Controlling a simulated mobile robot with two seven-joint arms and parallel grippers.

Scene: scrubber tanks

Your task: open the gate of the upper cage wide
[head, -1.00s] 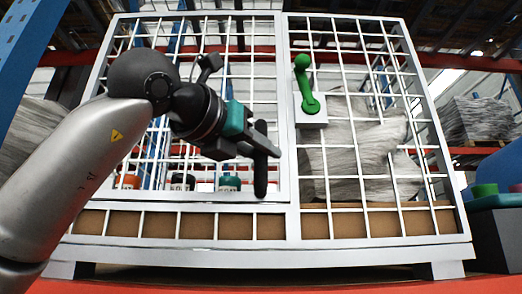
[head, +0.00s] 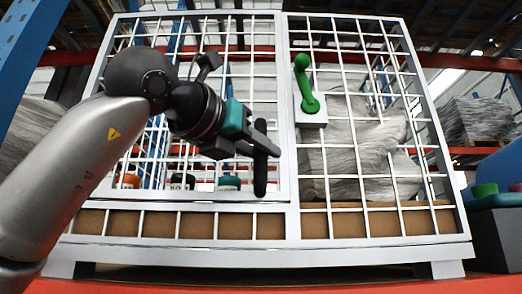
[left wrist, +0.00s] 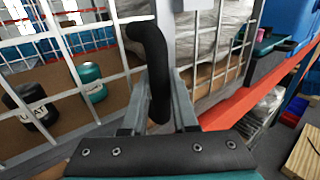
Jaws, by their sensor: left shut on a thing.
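The upper cage (head: 293,215) is a white wire cage facing me. Its gate (head: 282,60) is the left mesh panel and looks about flush with the front; I cannot tell if there is a small gap. A black bar handle (head: 260,175) stands upright near the gate's right edge. My left gripper (head: 262,146) is shut on this handle. In the left wrist view the curved handle (left wrist: 156,60) passes between the two fingers (left wrist: 158,105). A green lever (head: 303,75) points up on a white plate (head: 312,118) right of the gate. My right gripper is not in view.
Behind the gate stand an orange, a black (left wrist: 32,112) and a teal container (left wrist: 92,80). Wrapped grey goods (head: 350,150) fill the right side. An orange-red beam (head: 330,283) runs below the cage. A dark box with coloured items (head: 490,225) stands at the right.

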